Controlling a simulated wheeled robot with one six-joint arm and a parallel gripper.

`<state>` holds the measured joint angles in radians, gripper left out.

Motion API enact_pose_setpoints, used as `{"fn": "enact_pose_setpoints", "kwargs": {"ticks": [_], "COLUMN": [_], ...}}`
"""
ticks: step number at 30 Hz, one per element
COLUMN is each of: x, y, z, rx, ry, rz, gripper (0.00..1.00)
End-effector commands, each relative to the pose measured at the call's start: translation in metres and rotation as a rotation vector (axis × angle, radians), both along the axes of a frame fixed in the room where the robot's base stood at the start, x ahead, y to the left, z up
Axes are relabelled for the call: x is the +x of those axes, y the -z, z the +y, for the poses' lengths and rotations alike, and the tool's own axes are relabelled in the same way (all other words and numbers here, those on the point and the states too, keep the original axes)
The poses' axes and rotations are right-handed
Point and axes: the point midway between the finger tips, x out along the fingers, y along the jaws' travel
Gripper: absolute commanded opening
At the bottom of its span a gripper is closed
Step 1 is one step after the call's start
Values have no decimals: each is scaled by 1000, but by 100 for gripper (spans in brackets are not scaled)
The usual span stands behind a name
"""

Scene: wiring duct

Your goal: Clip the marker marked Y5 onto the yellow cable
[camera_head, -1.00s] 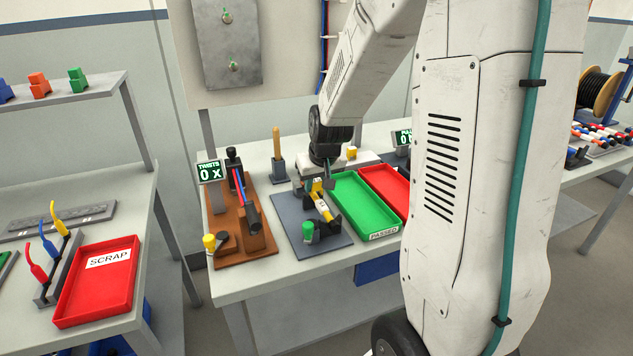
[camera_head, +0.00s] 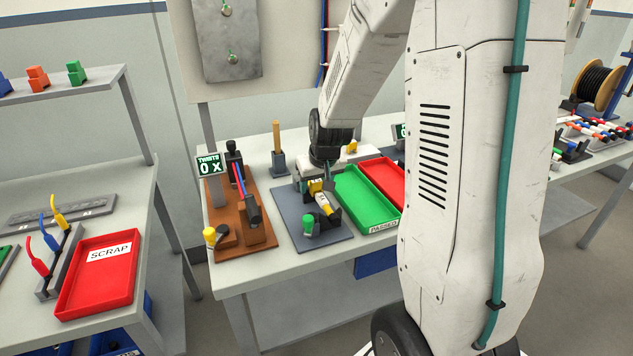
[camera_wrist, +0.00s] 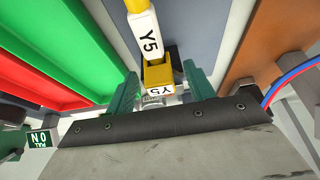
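A yellow cable (camera_head: 324,200) with a white band lies across a dark holder on a grey plate (camera_head: 330,235). In the wrist view the band (camera_wrist: 148,33) reads Y5. Just below it there is a yellow marker (camera_wrist: 157,78) with a white Y5 label, in line with the cable. I cannot tell whether it grips the cable. My gripper (camera_wrist: 160,88) has its two teal fingers on either side of the marker, with a visible gap on both sides. In the head view my gripper (camera_head: 322,182) is low over the plate, partly hidden by the wrist.
A green PASSED tray (camera_head: 366,200) and a red tray (camera_head: 388,178) stand right of the plate. A brown board (camera_head: 235,250) with a red and blue cable is on the left. A wooden-handled tool (camera_head: 277,140) stands behind. A red SCRAP tray (camera_head: 98,285) lies on the left table.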

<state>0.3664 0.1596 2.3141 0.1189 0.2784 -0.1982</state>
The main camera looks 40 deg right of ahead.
Motion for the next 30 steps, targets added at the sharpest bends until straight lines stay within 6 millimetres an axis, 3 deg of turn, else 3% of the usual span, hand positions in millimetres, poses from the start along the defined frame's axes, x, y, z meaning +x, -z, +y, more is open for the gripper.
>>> {"fn": "enact_pose_setpoints", "kwargs": {"ticks": [9,21,30], "x": [-1,-23,-29], "y": [-4,-60,-72], "z": [0,6,8], "rx": [-1,-1,0], "ry": [0,0,1], "rz": [-2,-4,0], "gripper": [53,53,53]}}
